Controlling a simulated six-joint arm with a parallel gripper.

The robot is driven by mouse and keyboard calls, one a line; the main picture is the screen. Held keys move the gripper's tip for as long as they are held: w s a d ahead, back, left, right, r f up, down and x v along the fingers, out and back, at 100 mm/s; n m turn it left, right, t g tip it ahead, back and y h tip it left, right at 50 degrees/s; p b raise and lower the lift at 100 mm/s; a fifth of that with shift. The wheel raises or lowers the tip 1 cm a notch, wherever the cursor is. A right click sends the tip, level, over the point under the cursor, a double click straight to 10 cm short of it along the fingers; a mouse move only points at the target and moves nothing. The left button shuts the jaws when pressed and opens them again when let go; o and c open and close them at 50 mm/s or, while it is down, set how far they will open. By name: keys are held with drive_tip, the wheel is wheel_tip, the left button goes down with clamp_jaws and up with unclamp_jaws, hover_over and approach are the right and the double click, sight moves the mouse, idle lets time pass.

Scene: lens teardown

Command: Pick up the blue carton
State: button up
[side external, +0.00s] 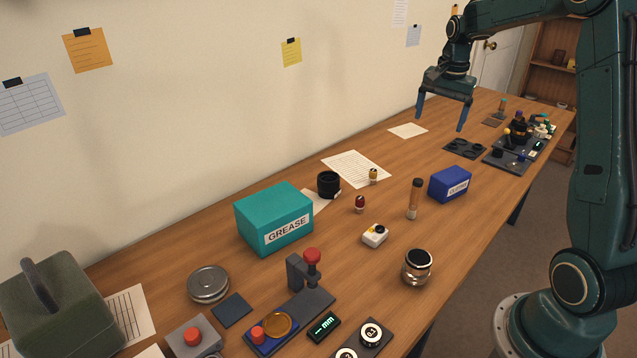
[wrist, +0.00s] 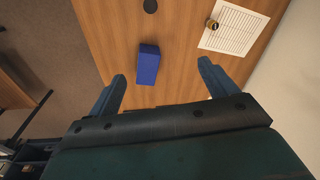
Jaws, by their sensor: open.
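The blue carton (side external: 450,184) is a small box with a white label on one side. It sits on the wooden table towards its right edge in the side external view. In the wrist view the blue carton (wrist: 148,65) lies ahead of my fingers, a little left of the middle between them. My gripper (side external: 439,122) is open and empty, its blue fingers spread and pointing down well above the table. In the wrist view my gripper (wrist: 162,75) shows both fingers apart, with nothing between the pads.
A teal GREASE box (side external: 274,218), a glass jar (side external: 417,267) and a white device (side external: 375,236) are further left. A black tray (side external: 465,148) lies beyond the carton. Some bare table surrounds the carton.

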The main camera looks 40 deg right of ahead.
sight(452, 174)
drive_tip(key=s+d+f+m+g, duration=0.15)
drive_tip(key=d+f+m, duration=0.35)
drive_tip(key=d+f, duration=0.65)
drive_tip(key=shift+y, duration=0.4)
drive_tip(key=shift+d+f, duration=0.15)
drive_tip(key=shift+f, duration=1.05)
drive_tip(key=shift+d+f, duration=0.2)
drive_tip(key=shift+f, duration=0.95)
drive_tip(key=shift+d+f, duration=0.15)
drive_tip(key=shift+f, duration=1.05)
drive_tip(key=shift+s, duration=0.1)
drive_tip(key=shift+s+d+f, duration=0.1)
drive_tip(key=shift+f, duration=1.2)
drive_tip(key=shift+s+f, duration=0.1)
drive_tip(key=shift+f, duration=1.2)
drive_tip(key=c, duration=1.2)
drive_tip(key=shift+o, duration=0.2)
drive_tip(key=shift+r, duration=0.1)
